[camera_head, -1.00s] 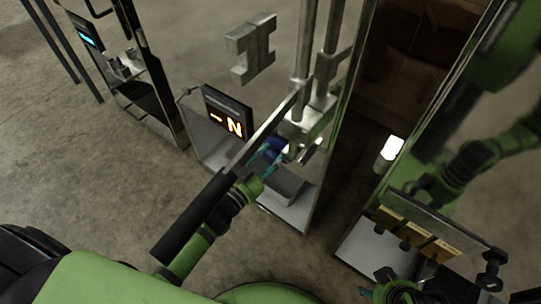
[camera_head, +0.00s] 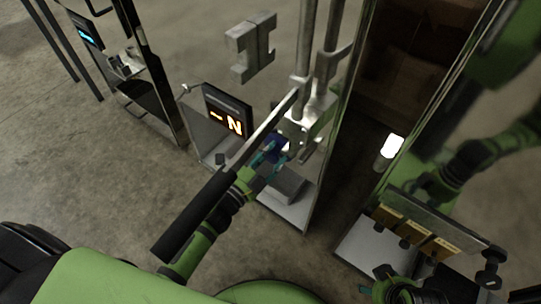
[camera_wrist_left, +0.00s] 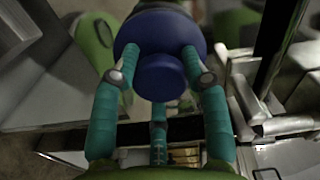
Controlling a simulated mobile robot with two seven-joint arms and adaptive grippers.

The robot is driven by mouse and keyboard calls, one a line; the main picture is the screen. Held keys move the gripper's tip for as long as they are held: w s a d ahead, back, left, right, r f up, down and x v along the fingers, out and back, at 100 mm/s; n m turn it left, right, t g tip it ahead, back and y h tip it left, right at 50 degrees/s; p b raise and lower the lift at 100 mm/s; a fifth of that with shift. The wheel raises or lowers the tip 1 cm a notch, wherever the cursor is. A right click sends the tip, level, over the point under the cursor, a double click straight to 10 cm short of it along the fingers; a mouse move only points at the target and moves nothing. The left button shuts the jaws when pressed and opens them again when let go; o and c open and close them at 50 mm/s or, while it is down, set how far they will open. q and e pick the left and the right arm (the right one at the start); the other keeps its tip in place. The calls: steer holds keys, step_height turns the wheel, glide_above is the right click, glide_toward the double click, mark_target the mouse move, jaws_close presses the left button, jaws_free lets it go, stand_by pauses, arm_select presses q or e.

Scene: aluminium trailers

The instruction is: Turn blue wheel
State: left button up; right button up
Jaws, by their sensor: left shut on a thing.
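The blue wheel (camera_wrist_left: 160,76) shows large in the left wrist view, with a round disc and a smaller hub facing the camera. In the head view only a small dark blue part of the wheel (camera_head: 276,147) shows, low on the metal trailer, partly hidden by my gripper and a long bar. My left gripper (camera_head: 264,158) is at the wheel. In the left wrist view its teal fingers (camera_wrist_left: 160,72) sit on both sides of the wheel and touch it; a third finger shows below. My right gripper (camera_head: 397,287) is low at the right; its finger opening is not clear.
A long lever with a black grip (camera_head: 196,216) passes over my left arm. A display reading "-N" (camera_head: 229,109) stands left of the wheel. Upright metal rods (camera_head: 306,50) rise behind it. A panel with yellow labels (camera_head: 417,232) is at the right.

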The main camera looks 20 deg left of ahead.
arm_select(q)
steer(key=shift+m, duration=0.3)
steer(key=shift+r, duration=0.1)
steer(key=o, duration=1.2)
steer(key=shift+d, duration=0.1)
steer(key=shift+c, duration=0.2)
steer(key=v, duration=1.2)
